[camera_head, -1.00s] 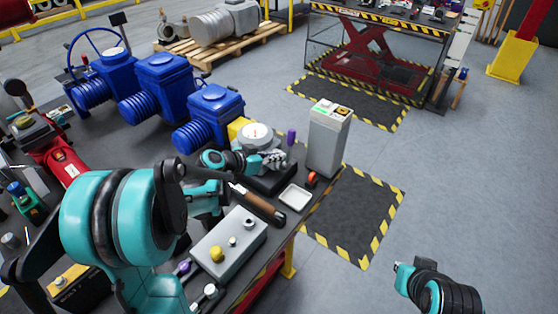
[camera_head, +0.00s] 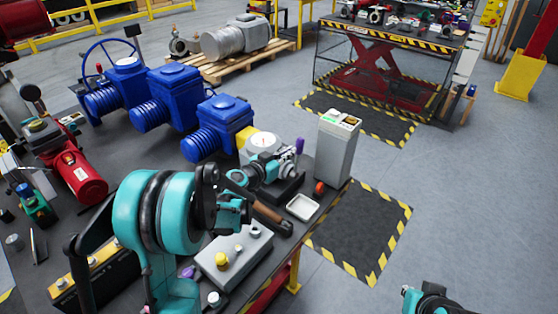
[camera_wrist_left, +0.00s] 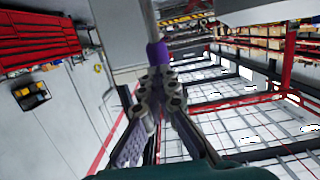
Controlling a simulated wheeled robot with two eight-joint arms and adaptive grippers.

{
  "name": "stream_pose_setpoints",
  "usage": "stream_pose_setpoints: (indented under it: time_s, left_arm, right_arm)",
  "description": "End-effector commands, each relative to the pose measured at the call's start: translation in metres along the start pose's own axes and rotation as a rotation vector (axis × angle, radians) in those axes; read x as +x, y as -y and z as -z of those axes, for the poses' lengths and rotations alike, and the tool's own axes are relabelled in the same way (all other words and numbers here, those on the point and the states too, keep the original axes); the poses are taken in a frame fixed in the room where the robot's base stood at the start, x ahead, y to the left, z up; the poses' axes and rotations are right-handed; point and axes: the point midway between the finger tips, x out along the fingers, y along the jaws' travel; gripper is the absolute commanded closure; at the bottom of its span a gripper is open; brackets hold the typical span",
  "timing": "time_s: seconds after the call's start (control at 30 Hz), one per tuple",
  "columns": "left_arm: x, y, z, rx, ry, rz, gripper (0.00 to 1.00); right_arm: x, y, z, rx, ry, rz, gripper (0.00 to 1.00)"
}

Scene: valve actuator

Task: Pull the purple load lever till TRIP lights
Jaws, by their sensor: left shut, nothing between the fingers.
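The purple load lever (camera_head: 299,146) stands upright beside a round white dial (camera_head: 264,141) on the small device at the bench's far end. Its purple grip (camera_wrist_left: 157,52) shows in the left wrist view just beyond my fingertips. My left gripper (camera_head: 288,162) is shut and empty, just left of and below the lever; I cannot tell whether it touches it. It also shows in the left wrist view (camera_wrist_left: 160,80). A grey pedestal (camera_head: 337,146) right of the lever has a green patch and a yellowish patch on top; its lettering is too small to read.
Blue valve actuators (camera_head: 218,126) stand left of the device. A white tray (camera_head: 302,207), an orange-red knob (camera_head: 319,188) and a grey button box (camera_head: 232,254) are near the bench's right edge. A hazard-striped mat (camera_head: 362,228) lies on the floor.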

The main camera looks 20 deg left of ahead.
Motion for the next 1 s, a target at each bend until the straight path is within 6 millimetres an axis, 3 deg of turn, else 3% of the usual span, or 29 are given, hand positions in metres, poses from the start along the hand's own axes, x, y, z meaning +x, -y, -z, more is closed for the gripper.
stream_pose_setpoints:
  time_s: [0.2, 0.57, 0.8, 1.0]
  left_arm:
    - [0.016, 0.0, 0.0, 0.0, 0.001, -0.001, 1.0]
    - [0.018, 0.0, 0.0, 0.0, 0.001, -0.001, 1.0]
    - [0.041, 0.0, 0.005, 0.0, 0.0, -0.002, 1.0]
    - [0.04, 0.0, 0.006, 0.0, 0.001, -0.001, 1.0]
  right_arm:
    - [0.003, 0.0, -0.002, 0.0, 0.0, 0.0, 1.0]
    - [0.003, 0.0, -0.002, 0.0, 0.0, 0.0, 1.0]
    - [0.009, 0.0, -0.006, 0.0, 0.0, 0.0, 1.0]
    - [0.008, 0.0, -0.005, 0.0, 0.0, 0.0, 1.0]
